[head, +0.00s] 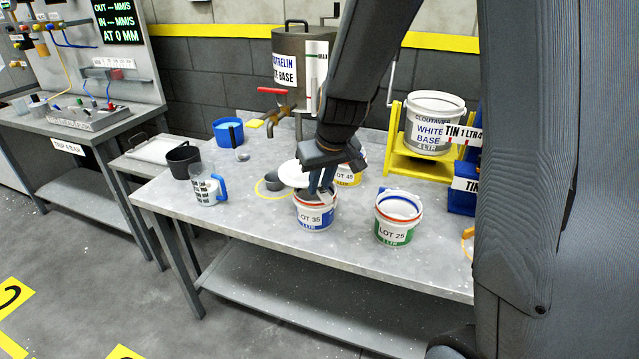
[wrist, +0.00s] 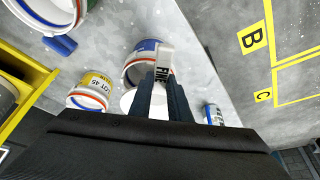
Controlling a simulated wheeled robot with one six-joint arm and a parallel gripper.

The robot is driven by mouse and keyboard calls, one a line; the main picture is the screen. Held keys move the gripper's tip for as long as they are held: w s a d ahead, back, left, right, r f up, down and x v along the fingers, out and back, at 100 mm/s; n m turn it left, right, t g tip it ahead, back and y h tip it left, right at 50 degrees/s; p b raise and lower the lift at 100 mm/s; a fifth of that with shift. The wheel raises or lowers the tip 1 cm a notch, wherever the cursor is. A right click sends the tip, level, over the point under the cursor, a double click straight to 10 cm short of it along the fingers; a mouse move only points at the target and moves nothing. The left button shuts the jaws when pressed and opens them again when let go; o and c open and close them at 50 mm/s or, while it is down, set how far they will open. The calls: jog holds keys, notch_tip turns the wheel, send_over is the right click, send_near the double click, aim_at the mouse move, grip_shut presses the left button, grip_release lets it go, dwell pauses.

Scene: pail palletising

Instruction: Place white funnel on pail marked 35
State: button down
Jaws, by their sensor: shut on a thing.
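The white pail marked LOT 35 (head: 315,218) stands upright on the bench, with an orange-red rim band and blue lower label. It also shows in the wrist view (wrist: 131,73). My gripper (head: 318,190) points down at its mouth. In the wrist view its dark fingers (wrist: 166,84) are shut on a pale piece with dark lettering, seemingly FINE (wrist: 166,58), at the pail's mouth. I cannot tell whether this piece is part of the white funnel or how deep it sits. A white round thing (head: 291,174) shows just behind the pail; I cannot tell whether it is the funnel.
Pail LOT 25 (head: 395,222) stands to the right, and pail LOT 45 (head: 350,178) close behind my gripper. A blue-handled jug (head: 206,190), a dark cup (head: 184,160) and a blue tub (head: 229,132) stand left. A yellow stand (head: 413,167) is at right. The front-left bench is clear.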

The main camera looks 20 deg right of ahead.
jog(key=shift+f+b, duration=0.3)
jog(key=shift+f, duration=0.1)
jog(key=shift+f, duration=0.2)
jog(key=c, duration=1.7)
grip_release()
jog(key=shift+o, duration=0.2)
jog(key=shift+r, duration=0.15)
jog(key=shift+r, duration=0.25)
jog(key=a+b+v, duration=0.1)
jog(key=v, duration=1.1)
jog(key=s+d+f+m+g, duration=0.1)
jog(key=s+f+g, duration=0.2)
jog(key=s+f, duration=1.1)
jog(key=shift+s+d+m+g+h, duration=0.3)
jog(key=shift+s+d+m+h, duration=0.1)
jog(key=shift+s, duration=0.15)
